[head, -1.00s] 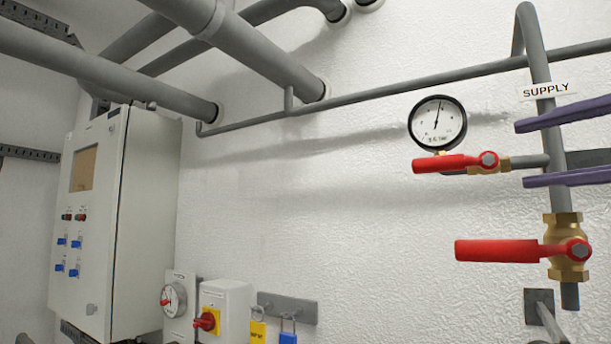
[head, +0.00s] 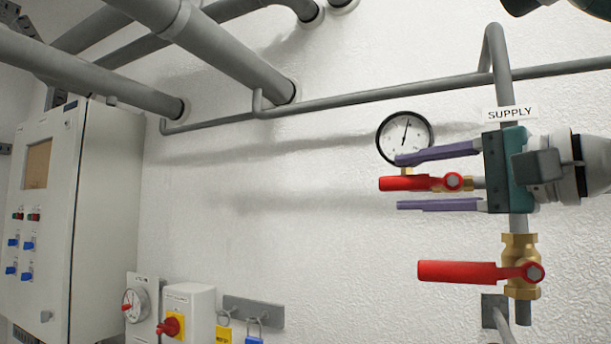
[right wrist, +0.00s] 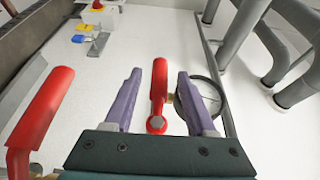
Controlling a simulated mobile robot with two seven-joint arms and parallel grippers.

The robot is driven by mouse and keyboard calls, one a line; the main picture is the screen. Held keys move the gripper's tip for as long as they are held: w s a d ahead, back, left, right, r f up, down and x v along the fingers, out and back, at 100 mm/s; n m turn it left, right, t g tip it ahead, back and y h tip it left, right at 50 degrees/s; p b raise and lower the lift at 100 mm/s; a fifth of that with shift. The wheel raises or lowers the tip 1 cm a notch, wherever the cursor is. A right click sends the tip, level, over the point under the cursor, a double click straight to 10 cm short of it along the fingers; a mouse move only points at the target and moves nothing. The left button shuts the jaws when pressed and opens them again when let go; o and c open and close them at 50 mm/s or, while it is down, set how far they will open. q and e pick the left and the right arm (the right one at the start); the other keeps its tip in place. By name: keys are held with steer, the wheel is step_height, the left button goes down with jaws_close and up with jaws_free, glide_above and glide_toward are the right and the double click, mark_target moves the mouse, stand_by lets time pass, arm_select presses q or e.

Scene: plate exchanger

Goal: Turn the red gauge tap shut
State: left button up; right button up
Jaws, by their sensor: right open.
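The red gauge tap (head: 412,183) is a small lever under the round pressure gauge (head: 404,136). Its handle lies horizontal, pointing left from its pivot. My right gripper (head: 397,182) is open, one purple finger above the handle and one below, with the handle between them. In the right wrist view the red handle (right wrist: 159,84) stands between the two fingers (right wrist: 158,85), with a gap on each side. The gauge (right wrist: 203,98) is partly hidden behind one finger there. My left gripper is not in view.
A larger red lever valve (head: 465,271) sits below on the SUPPLY pipe; it also shows in the right wrist view (right wrist: 38,112). A control cabinet (head: 105,200), rotary switch box (head: 190,310) and grey pipes (head: 380,93) surround a clear white wall.

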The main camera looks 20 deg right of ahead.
jaws_close()
stand_by(0.5)
stand_by(1.0)
